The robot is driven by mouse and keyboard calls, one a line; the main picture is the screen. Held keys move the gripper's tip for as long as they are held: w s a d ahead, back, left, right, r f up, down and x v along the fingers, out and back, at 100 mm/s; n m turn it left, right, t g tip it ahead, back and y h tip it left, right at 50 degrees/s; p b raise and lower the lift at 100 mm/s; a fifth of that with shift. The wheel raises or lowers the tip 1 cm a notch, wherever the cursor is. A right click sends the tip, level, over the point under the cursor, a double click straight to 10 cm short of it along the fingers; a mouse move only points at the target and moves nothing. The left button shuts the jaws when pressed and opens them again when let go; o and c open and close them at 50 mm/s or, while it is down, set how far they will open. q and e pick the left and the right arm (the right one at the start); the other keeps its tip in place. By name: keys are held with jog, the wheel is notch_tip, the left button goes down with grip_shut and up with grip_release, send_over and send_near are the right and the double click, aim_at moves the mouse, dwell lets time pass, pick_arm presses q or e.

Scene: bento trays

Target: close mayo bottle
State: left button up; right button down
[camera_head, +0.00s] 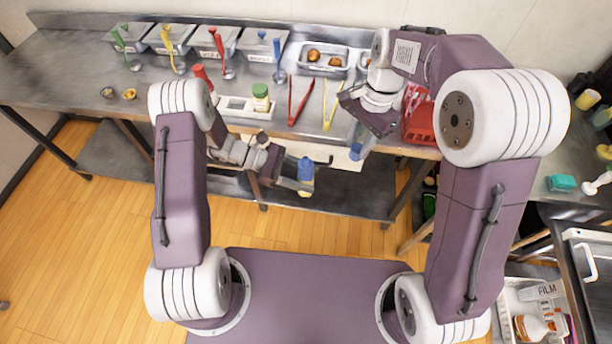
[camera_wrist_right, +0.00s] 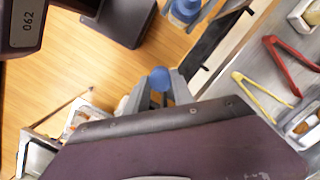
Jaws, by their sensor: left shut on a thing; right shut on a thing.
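My left gripper (camera_head: 300,178) is shut on the mayo bottle (camera_head: 306,170), in front of the counter. The bottle shows a blue part and a pale cream part; its label and mouth cannot be made out. My right gripper (camera_head: 362,140) is shut on a small blue cap (camera_head: 356,152), to the right of the bottle and apart from it. In the right wrist view the blue cap (camera_wrist_right: 160,79) sits between my right fingertips (camera_wrist_right: 160,92). The bottle (camera_wrist_right: 185,12) also shows there at the top edge, held by my left gripper.
The counter's front edge is close behind both grippers.

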jog(key=n, duration=0.2)
send_near(305, 158)
jog(key=w+d, duration=0.1)
jog(key=d, duration=0.2)
jog(key=a, duration=0.1)
jog(key=s+a, duration=0.1)
jog(key=a, duration=0.1)
jog(key=shift+s+a+f+n, duration=0.3)
jog(key=shift+n, duration=0.1)
jog(key=shift+f, duration=2)
jog(key=shift+f, duration=0.9)
jog(key=shift+f, duration=0.55)
